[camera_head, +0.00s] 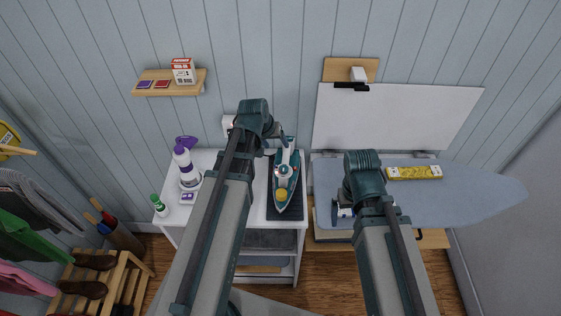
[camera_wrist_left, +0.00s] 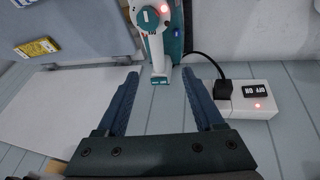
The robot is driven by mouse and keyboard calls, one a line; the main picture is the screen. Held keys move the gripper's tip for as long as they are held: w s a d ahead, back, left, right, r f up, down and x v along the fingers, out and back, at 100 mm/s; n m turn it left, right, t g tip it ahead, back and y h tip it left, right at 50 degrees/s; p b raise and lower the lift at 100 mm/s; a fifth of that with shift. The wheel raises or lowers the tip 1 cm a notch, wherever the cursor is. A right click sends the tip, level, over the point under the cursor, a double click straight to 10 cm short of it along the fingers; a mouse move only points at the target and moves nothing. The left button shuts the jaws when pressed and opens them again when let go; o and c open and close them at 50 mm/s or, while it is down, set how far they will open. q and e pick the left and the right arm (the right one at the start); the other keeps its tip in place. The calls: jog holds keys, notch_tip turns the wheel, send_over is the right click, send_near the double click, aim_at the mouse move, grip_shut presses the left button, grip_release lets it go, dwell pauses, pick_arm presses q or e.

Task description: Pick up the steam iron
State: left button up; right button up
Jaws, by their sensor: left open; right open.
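The steam iron (camera_head: 287,170) is teal and white, with an orange round part near its lower end. It lies on a dark ribbed mat (camera_head: 273,212) on the white cabinet top. In the left wrist view the iron (camera_wrist_left: 153,40) extends from the top edge, its near end appearing between my open fingertips. My left gripper (camera_wrist_left: 161,73) is open, with nothing gripped; in the head view it (camera_head: 281,134) is by the iron's far end, partly hidden by my arm. My right gripper (camera_head: 343,212) is open over the left part of the ironing board, partly hidden.
The ironing board (camera_head: 470,190) stands to the right with a yellow box (camera_head: 414,173) on it. A purple-and-white bottle (camera_head: 185,165) and green bottle (camera_head: 159,205) stand left on the cabinet. A power socket box (camera_wrist_left: 250,99) with a plugged cord is beside my left gripper.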

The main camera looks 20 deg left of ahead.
aim_at(285, 157)
pick_arm(q)
jog(key=b+x, duration=0.8)
jog(key=shift+w+f, duration=0.2)
jog(key=shift+w, duration=0.1)
jog(key=b+x, duration=0.2)
jog(key=x, duration=0.1)
jog(key=b+x, duration=0.1)
jog(key=b, duration=0.1)
jog(key=shift+s+d+f, duration=0.3)
jog(key=shift+s+d, duration=0.05)
jog(key=shift+w+d+f+b, duration=0.1)
jog(key=shift+w+f+b, duration=0.15)
jog(key=shift+f+b, duration=0.2)
jog(key=shift+r, duration=0.15)
grip_shut()
